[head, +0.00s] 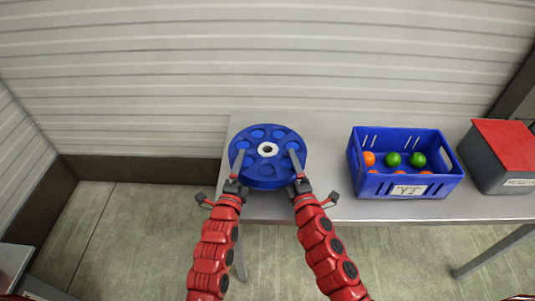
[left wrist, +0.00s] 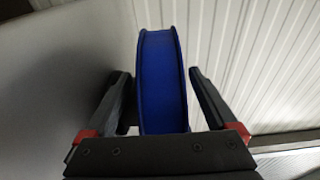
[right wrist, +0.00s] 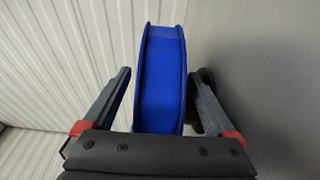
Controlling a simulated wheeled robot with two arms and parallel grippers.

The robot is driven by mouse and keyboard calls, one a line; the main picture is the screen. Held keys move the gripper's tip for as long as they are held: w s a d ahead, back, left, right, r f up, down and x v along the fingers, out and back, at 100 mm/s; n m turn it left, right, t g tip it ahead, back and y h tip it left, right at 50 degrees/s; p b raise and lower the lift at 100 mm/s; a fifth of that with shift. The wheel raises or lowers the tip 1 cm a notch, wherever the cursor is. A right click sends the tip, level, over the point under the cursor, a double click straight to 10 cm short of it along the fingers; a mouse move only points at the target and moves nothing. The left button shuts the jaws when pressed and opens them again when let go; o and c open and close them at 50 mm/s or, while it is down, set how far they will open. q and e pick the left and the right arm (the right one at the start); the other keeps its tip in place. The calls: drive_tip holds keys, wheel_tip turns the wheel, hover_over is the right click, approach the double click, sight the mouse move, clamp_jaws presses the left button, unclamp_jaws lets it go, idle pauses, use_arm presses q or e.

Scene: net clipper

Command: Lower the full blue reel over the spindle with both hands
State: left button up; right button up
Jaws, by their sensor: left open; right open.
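The blue reel (head: 267,169), a round disc with several holes and a white hub ring, is over the near part of the grey table. Its rim also shows in the left wrist view (left wrist: 161,85) and the right wrist view (right wrist: 160,80). My left gripper (head: 239,163) is open, its fingers on either side of the rim at the reel's left. My right gripper (head: 297,163) is open in the same way at the right. Gaps show between fingers and rim in both wrist views. The spindle cannot be made out; the reel may hide it.
A blue crate (head: 372,187) with orange and green balls stands to the right on the table (head: 320,135). A grey bin with a red lid (head: 505,145) stands beyond it at the right end. A ribbed pale wall rises behind. The table's front edge is close below the reel.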

use_arm(q)
drive_tip(key=shift+w+d, duration=0.15)
drive_tip(key=shift+w, duration=0.65)
use_arm(e)
drive_tip(key=shift+x, duration=0.8)
use_arm(q)
clamp_jaws()
use_arm(e)
clamp_jaws()
